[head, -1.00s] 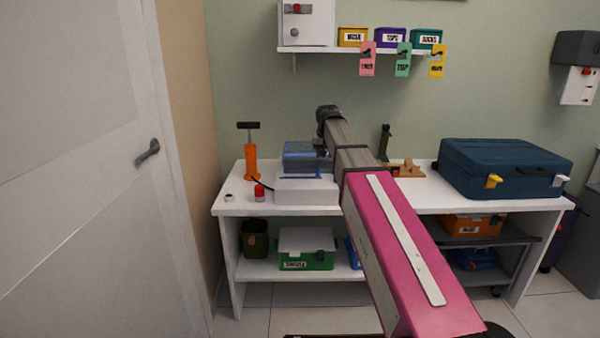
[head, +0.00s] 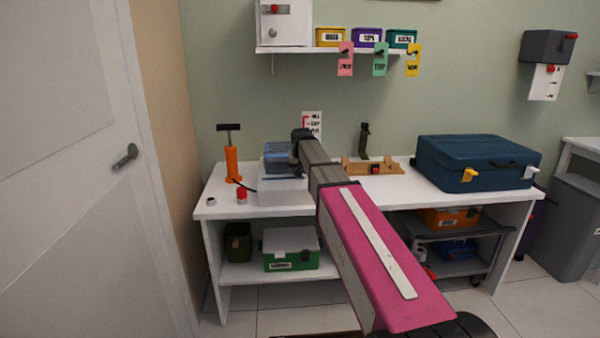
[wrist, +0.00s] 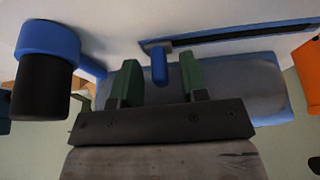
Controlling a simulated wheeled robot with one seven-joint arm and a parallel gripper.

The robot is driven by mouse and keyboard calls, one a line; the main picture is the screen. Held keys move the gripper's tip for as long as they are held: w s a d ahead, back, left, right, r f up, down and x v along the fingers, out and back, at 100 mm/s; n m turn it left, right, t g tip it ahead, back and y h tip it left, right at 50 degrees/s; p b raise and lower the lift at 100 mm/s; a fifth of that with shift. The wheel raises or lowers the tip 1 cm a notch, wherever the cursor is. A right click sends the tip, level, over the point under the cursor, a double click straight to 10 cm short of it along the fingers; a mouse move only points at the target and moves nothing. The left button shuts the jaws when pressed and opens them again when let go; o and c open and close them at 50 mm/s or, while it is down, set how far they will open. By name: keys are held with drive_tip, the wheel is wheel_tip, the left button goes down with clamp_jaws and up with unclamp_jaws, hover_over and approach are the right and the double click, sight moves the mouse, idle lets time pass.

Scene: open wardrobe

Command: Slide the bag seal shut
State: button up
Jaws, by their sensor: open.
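The bluish see-through bag (head: 277,157) lies on a white box on the bench in the head view, partly hidden by my arm. In the wrist view the bag (wrist: 228,82) lies behind the fingers, with a dark seal rail (wrist: 245,38) edged in blue along it. A small blue slider tab (wrist: 159,66) hangs near the rail's left end. My gripper (wrist: 160,83) is open, its two green fingers on either side of the tab with gaps visible. In the head view my gripper is mostly hidden at the arm's end.
A blue-and-black cylinder (wrist: 45,65) is close at the left in the wrist view. An orange pump (head: 232,163) and a red-capped item (head: 241,196) stand left of the white box (head: 283,192). A wooden stand (head: 372,167) and a blue case (head: 475,162) are to the right.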

sight(265, 178)
drive_tip(key=shift+w+f, duration=0.15)
drive_tip(key=shift+f, duration=0.15)
clamp_jaws()
drive_tip(key=a, duration=1.5)
unclamp_jaws()
drive_tip(key=shift+a, duration=0.1)
drive_tip(key=shift+s+r, duration=0.1)
drive_tip(key=shift+s, duration=0.1)
drive_tip(key=v, duration=1)
drive_tip(key=shift+s+r, duration=0.2)
drive_tip(key=shift+r, duration=0.1)
